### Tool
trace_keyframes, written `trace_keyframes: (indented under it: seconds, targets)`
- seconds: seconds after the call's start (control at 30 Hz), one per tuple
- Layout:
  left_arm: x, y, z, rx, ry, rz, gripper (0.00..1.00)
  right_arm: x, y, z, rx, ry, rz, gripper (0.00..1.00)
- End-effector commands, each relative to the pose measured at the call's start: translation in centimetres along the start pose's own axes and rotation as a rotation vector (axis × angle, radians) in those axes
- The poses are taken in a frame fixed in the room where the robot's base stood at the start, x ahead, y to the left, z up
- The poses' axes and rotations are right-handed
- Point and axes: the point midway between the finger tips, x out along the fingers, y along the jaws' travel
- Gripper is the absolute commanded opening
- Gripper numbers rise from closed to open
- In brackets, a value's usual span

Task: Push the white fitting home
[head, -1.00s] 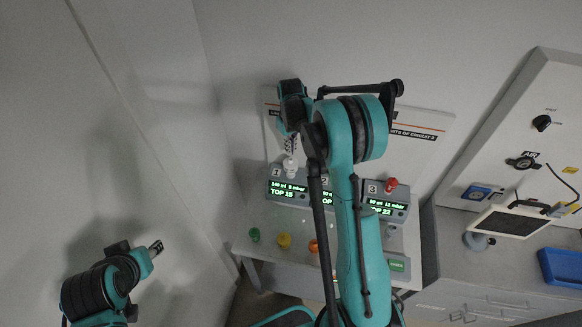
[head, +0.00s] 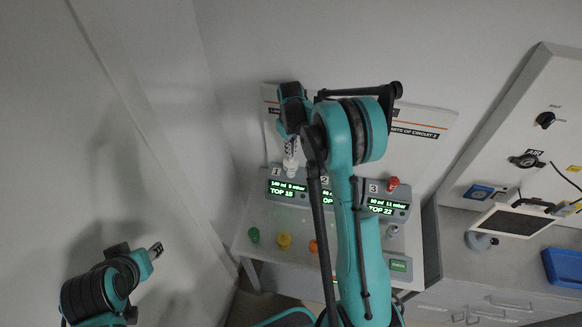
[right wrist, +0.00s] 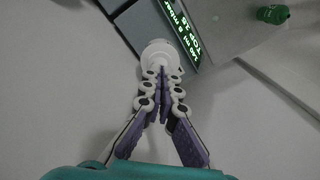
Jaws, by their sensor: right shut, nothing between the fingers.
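The white fitting (head: 290,164) stands on top of the ventilator marked 1 (head: 288,190); it also shows in the right wrist view (right wrist: 160,55). My right gripper (head: 291,154) is directly above it with its fingers pointing down. In the right wrist view the right gripper (right wrist: 162,72) is shut and empty, and its fingertips overlap the near edge of the fitting. They look to be at or touching its top, but the exact contact is hidden. My left gripper (head: 155,250) is far off at the lower left, away from the ventilators.
My right arm covers much of ventilator 2 (head: 328,196). Ventilator 3 (head: 386,207) carries a red fitting (head: 392,184). Green (head: 254,235), yellow (head: 284,240) and orange (head: 314,246) pieces sit on the bench front. A tablet (head: 514,221) and blue tray (head: 564,267) are at right.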

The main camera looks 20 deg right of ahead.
Motion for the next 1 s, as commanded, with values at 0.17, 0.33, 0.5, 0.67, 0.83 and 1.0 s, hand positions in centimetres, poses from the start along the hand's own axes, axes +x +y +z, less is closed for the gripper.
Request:
trace_keyframes:
  seconds: [0.17, 0.33, 0.5, 0.67, 0.83, 1.0]
  targets:
    - [0.4, 0.0, 0.3, 0.0, 0.0, 0.0, 0.4, 0.6, 0.0, 0.0, 0.0, 0.0, 0.0, 0.0]
    - [0.7, 0.0, 0.5, 0.0, 0.0, 0.0, 0.4, 1.0, 0.0, 0.0, 0.0, 0.0, 0.0, 0.0]
    - [0.9, 0.0, 0.7, 0.0, 0.0, 0.0, 0.4, 1.4, 0.0, 0.0, 0.0, 0.0, 0.0, 0.0]
    - [1.0, 0.0, 0.7, 0.0, 0.0, 0.0, 0.4, 1.4, 0.0, 0.0, 0.0, 0.0, 0.0, 0.0]
    - [0.9, 0.0, 0.7, 0.0, 0.0, 0.0, 0.4, 1.4, 0.0, 0.0, 0.0, 0.0, 0.0, 0.0]
    - [0.9, 0.0, 0.6, 0.0, 0.0, 0.0, 0.4, 1.2, 0.0, 0.0, 0.0, 0.0, 0.0, 0.0]
